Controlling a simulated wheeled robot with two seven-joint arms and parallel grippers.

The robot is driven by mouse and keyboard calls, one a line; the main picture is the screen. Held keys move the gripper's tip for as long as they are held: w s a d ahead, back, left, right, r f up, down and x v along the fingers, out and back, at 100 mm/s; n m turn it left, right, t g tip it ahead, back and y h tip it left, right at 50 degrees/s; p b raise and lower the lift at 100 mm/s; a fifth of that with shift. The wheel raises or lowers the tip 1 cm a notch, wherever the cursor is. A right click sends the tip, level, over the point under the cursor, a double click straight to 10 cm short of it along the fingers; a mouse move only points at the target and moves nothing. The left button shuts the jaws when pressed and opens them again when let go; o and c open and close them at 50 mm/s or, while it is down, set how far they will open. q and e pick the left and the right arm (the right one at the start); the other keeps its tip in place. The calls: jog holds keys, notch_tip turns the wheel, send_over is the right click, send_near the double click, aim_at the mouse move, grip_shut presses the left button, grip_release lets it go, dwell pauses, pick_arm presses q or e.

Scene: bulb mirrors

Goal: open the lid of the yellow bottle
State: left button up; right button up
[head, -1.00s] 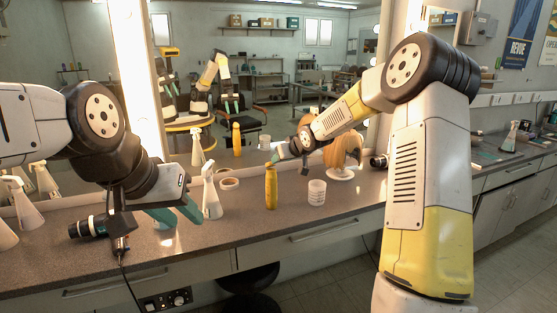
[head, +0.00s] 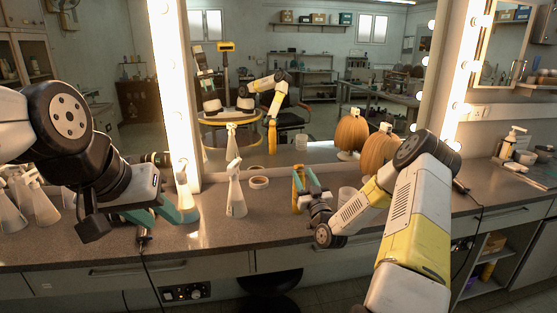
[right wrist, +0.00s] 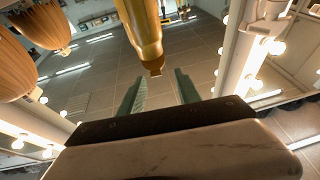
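The yellow bottle (head: 297,194) stands upright on the counter, partly hidden behind my right gripper (head: 306,180). In the right wrist view the yellow bottle (right wrist: 144,28) appears upside down, its narrow lid end (right wrist: 156,67) pointing down the picture. The teal fingers of my right gripper (right wrist: 158,92) are apart, one on each side of the lid end in the picture, with nothing visibly clamped. Whether they touch the bottle cannot be told. My left gripper (head: 176,210) hangs above the counter at the left, with its teal fingers apart and empty.
A white spray bottle (head: 236,192) and a tape roll (head: 259,183) stand left of the yellow bottle. More spray bottles (head: 37,202) are at far left. Mirrors and lit frames (head: 176,90) stand behind the counter.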

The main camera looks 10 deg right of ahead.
aim_at(301, 166)
jog(key=shift+d+f, duration=0.1)
jog(key=shift+d, duration=0.15)
jog(key=shift+w+m+t+h, duration=0.1)
jog(key=shift+m+t+h, duration=0.2)
jog(key=x, duration=0.7)
jog(key=shift+w+r, duration=0.2)
jog(key=shift+w, duration=0.05)
grip_shut()
